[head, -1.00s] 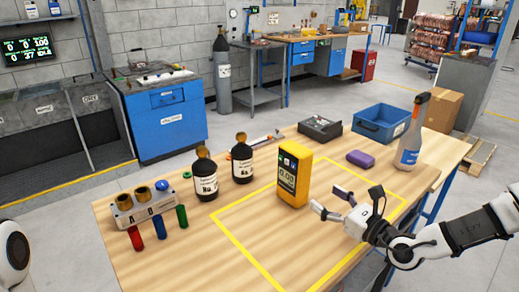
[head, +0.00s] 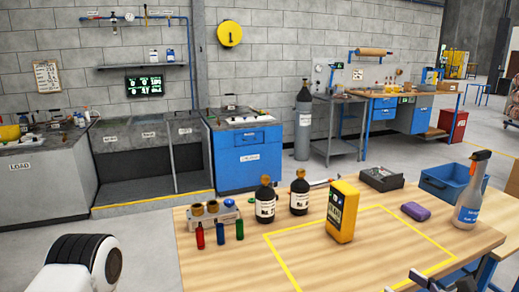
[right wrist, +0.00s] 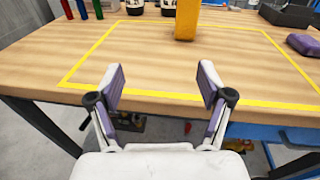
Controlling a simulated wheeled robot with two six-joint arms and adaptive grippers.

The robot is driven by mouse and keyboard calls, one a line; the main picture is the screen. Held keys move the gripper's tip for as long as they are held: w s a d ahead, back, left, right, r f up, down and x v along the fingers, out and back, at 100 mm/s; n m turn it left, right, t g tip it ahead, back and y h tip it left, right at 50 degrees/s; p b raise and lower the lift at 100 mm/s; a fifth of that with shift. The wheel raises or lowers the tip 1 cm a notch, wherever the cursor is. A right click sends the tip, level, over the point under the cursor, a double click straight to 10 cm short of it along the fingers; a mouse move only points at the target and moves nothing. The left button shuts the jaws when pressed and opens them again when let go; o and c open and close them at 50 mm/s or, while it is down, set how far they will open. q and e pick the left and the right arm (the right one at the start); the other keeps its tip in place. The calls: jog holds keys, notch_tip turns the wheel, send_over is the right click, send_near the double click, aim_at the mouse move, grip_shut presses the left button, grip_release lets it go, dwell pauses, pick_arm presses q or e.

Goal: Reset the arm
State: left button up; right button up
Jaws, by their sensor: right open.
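My right gripper (right wrist: 161,80) is open and empty in the right wrist view, with its two purple-padded fingers spread apart. It is at the near edge of the wooden table (right wrist: 60,50), clear of the yellow meter (right wrist: 187,18) ahead of it. In the head view only a dark part of my right arm shows at the bottom right edge. The yellow meter (head: 342,212) stands upright inside the yellow taped outline on the table. A white and black part of my left arm shows at the bottom left, but its gripper is out of view.
Two dark bottles (head: 265,203), a tube rack (head: 212,213) with coloured tubes in front, a purple block (head: 415,211), a spray bottle (head: 470,192), a blue bin (head: 450,181) and a grey tray (head: 381,178) stand on the table. The front of the taped area is clear.

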jog(key=s+a+f+n+g+y+p, duration=0.1)
jog(key=s+a+f+n+g+y, duration=0.1)
jog(key=s+a+f+n+g, duration=1.1)
jog(key=s+d+f+n+g+h+p, duration=0.1)
jog(key=s+d+f+n+g+h, duration=0.2)
jog(key=s+d+f+n+h, duration=0.3)
jog(key=s+d+f+n+g+h+p, duration=0.1)
jog(key=s+d+f+n+g+h, duration=0.3)
jog(key=s, duration=0.4)
pick_arm(q)
jog(key=r, duration=0.3)
jog(key=shift+w+a+r+p, duration=0.1)
jog(key=shift+w+r+p, duration=0.15)
jog(key=shift+p, duration=0.1)
pick_arm(e)
jog(key=w+a+f+n+t, duration=0.1)
jog(key=a+f+n+t, duration=0.3)
jog(key=n, duration=0.2)
jog(key=shift+w+a+n+y, duration=0.25)
jog(key=shift+a+n+y, duration=0.05)
jog(key=shift+a+n, duration=0.1)
jog(key=shift+d, duration=0.1)
